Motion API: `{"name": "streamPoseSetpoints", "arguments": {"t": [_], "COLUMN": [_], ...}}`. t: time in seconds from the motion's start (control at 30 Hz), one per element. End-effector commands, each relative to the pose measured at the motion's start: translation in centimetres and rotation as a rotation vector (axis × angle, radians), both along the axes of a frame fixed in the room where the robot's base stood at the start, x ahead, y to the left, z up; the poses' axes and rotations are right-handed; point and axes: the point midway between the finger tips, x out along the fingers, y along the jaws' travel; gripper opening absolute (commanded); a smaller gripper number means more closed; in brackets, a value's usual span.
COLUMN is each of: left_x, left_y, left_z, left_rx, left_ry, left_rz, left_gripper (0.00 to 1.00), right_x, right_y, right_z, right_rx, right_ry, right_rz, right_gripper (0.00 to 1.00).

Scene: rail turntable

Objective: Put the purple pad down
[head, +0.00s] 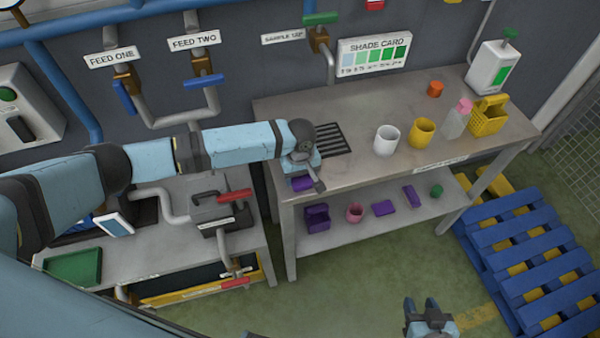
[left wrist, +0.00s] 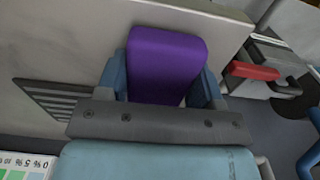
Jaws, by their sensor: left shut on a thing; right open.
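My left gripper (head: 305,182) is shut on a purple pad (head: 302,184), at the left front corner of the steel bench (head: 345,180). In the left wrist view the purple pad (left wrist: 168,62) stands out between the two fingers, with the bench top behind it. I cannot tell whether the pad touches the bench. My right gripper (head: 421,304) is open and empty, low at the bottom of the head view, over the floor in front of the bench.
On the bench top are a black grate (head: 331,139), a white cup (head: 386,140), a yellow cup (head: 421,132) and a yellow basket (head: 488,117). The lower shelf holds several purple items and a pink cup (head: 354,212). A blue pallet (head: 530,255) lies right. The bench's front middle is clear.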

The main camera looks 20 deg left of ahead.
Motion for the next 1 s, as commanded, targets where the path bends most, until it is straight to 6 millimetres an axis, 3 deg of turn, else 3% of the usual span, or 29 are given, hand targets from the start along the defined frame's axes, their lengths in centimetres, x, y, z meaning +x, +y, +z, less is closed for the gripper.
{"name": "streamPoseSetpoints", "arguments": {"t": [0.17, 0.2, 0.3, 0.8, 1.0], "left_x": [-0.1, -0.2, -0.3, -0.5, -0.4], "left_y": [0.0, 0.0, 0.0, 0.4, 0.4], "left_z": [-0.6, -0.7, -0.8, -1.2, -1.2], "left_rx": [0.0, 0.001, 0.002, 0.01, 0.012], "left_ry": [0.001, 0.002, 0.004, 0.013, 0.011], "left_rz": [0.0, 0.0, -0.001, 0.001, 0.001], "left_gripper": [0.35, 0.66, 0.87, 0.87, 0.87], "right_x": [-0.1, -0.1, -0.1, 0.0, 0.0], "right_y": [0.0, 0.0, 0.1, 0.1, 0.1], "right_z": [0.0, 0.0, 0.0, 0.2, -1.2], "right_rx": [0.0, 0.0, 0.001, 0.003, 0.003], "right_ry": [0.002, 0.002, 0.001, -0.004, -0.004], "right_rz": [-0.001, -0.001, 0.0, 0.0, 0.001], "right_gripper": [0.43, 0.43, 0.43, 0.43, 0.43]}}
